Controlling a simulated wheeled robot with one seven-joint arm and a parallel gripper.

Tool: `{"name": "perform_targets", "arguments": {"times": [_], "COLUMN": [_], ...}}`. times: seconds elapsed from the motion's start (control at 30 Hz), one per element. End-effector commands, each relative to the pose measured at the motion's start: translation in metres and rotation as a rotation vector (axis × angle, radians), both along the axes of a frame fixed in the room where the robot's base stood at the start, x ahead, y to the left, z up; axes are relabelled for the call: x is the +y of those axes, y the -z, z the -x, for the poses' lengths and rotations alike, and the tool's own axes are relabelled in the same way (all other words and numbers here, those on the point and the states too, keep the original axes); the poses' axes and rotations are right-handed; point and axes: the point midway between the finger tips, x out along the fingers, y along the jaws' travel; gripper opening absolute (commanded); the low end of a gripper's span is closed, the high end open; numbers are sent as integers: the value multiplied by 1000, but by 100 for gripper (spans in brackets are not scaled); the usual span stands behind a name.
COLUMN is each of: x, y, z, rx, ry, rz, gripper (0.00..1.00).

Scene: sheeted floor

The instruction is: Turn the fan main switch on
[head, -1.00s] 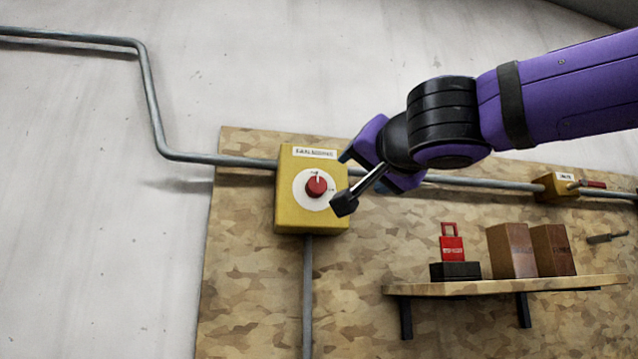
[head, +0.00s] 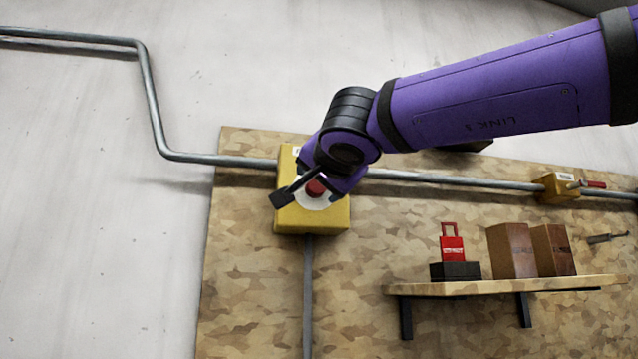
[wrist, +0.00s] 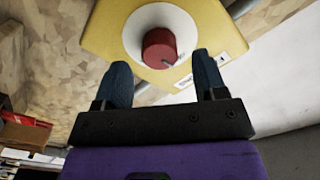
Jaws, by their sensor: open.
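The fan main switch is a yellow box (head: 318,219) on the wooden board, with a white round plate and a red knob (head: 315,188). In the head view my gripper (head: 318,184) is in front of the box and hides much of its top and label. In the wrist view the red knob (wrist: 159,47) shows on its white disc, just beyond and between the two fingertips of my gripper (wrist: 162,72). The fingers are spread apart with nothing between them. The knob's white mark points to the lower right in that view. Contact with the knob cannot be seen.
A shelf (head: 450,289) at the lower right holds a red padlock-like item (head: 451,248) and brown boxes (head: 512,250).

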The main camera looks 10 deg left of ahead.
Motion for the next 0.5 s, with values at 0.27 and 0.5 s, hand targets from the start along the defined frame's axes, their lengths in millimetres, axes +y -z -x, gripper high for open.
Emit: {"name": "perform_targets", "arguments": {"times": [0.27, 0.5], "x": [8, 8], "y": [0, 0], "z": [-21, -22], "rx": [1, 0], "ry": [1, 0], "rz": [0, 0], "gripper": [65, 65]}}
